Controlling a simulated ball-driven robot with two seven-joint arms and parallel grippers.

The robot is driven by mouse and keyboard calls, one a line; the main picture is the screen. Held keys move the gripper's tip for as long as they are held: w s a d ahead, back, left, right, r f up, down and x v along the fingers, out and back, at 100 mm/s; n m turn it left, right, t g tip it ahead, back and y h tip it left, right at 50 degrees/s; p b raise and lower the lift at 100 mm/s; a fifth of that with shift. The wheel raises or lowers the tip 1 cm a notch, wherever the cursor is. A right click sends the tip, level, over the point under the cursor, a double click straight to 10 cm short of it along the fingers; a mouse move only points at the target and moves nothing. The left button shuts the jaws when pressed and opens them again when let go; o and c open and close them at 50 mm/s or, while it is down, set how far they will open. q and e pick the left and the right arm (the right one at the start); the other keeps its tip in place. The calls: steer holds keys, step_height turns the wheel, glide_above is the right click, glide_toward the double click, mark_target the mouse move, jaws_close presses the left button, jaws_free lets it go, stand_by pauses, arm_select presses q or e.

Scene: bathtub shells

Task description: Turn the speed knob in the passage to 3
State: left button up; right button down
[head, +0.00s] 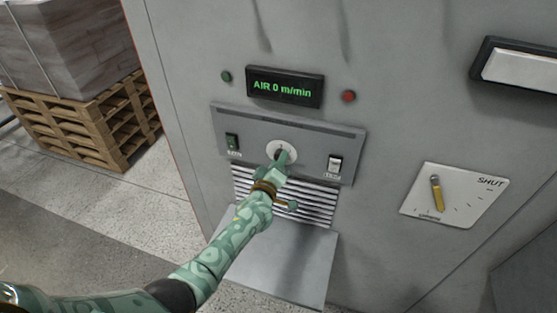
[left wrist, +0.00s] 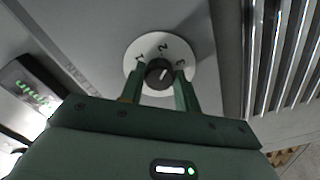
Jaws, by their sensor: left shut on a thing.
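The speed knob is a dark round knob (left wrist: 159,73) on a white dial plate (head: 272,149) in the grey control panel (head: 230,118). In the left wrist view the dial (left wrist: 150,43) carries the numbers 1, 2 and 3. A short pale mark on the knob seems to lean toward the space between 2 and 3, but it is small. My left gripper (head: 282,157) is shut on the knob, with one finger on each side of it, as the left wrist view shows (left wrist: 158,88). My right gripper is in neither view.
A black display (head: 285,88) above reads "AIR 0 m/min". Switches (head: 232,142) and (head: 335,164) flank the dial. Metal slats (head: 310,207) and a sloping plate (head: 290,260) lie below. A yellow lever (head: 436,193) sits right, near "SHUT". A loaded pallet (head: 90,125) stands left.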

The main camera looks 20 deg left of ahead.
arm_select(q)
steer(key=shift+a+f+m+p, duration=0.1)
steer(key=shift+m+p, duration=0.1)
steer(key=shift+m, duration=1.8)
steer(key=shift+f+m+p, duration=0.1)
steer(key=shift+m+p, duration=0.05)
steer(key=shift+m, duration=1.85)
steer(key=o, duration=1)
steer(key=s, duration=1.1)
steer(key=s+p, duration=0.1)
steer(key=s, duration=0.4)
steer(key=shift+s+a, duration=0.2)
steer(key=shift+a, duration=0.1)
